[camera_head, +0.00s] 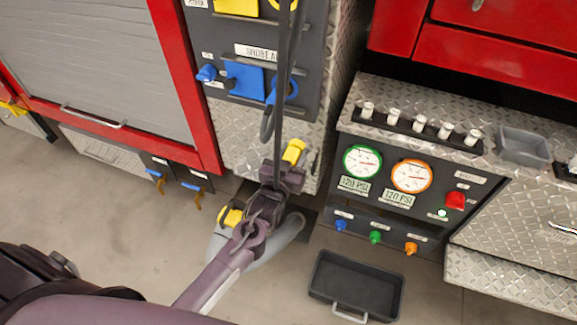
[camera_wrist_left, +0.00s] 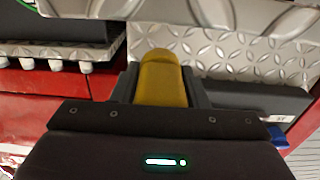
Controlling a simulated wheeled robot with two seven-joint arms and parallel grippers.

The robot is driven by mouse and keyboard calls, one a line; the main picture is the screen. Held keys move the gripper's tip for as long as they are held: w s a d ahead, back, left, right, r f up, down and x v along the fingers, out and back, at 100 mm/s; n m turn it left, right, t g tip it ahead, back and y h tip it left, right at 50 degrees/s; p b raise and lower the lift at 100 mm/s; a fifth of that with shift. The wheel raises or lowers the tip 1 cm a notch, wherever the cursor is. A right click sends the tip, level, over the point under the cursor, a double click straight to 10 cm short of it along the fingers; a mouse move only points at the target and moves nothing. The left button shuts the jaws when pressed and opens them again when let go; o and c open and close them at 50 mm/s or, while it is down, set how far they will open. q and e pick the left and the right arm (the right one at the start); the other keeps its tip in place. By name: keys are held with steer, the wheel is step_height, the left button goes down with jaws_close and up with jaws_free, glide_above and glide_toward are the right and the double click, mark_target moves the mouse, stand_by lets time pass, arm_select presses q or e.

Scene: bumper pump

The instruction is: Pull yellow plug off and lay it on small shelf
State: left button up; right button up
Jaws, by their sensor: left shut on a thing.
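My left gripper (camera_head: 291,160) comes in from the lower left and is shut on the yellow plug (camera_head: 295,148). The plug is in front of the diamond plate below the dark shore panel (camera_head: 225,50). In the left wrist view the plug (camera_wrist_left: 163,82) stands between the two dark fingers, its rounded end pointing away, with diamond plate behind it. The fingers hide its lower part. I cannot tell whether the plug touches anything behind it. A small grey tray-like shelf (camera_head: 523,147) sits on the ledge at right; I cannot tell if it is the named shelf. My right gripper is not in view.
A black cable (camera_head: 283,90) hangs past the panel to my gripper. A grey hose (camera_head: 293,232) and a yellow part (camera_head: 231,216) are by my forearm. The gauge panel (camera_head: 388,185) is to the right, a black bin (camera_head: 355,285) below it.

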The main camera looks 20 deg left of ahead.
arm_select(q)
steer(key=shift+w+f+b, duration=0.35)
steer(key=shift+w+b, duration=0.05)
steer(key=shift+w, duration=0.25)
steer(key=shift+w+f+b, duration=0.25)
steer(key=shift+f+b, duration=0.85)
steer(key=shift+f, duration=0.5)
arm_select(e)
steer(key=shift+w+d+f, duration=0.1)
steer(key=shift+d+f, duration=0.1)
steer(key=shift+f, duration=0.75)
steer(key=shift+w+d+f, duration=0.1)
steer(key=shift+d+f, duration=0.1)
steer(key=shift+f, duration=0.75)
arm_select(q)
steer(key=shift+s, duration=0.1)
steer(key=o, duration=1.4)
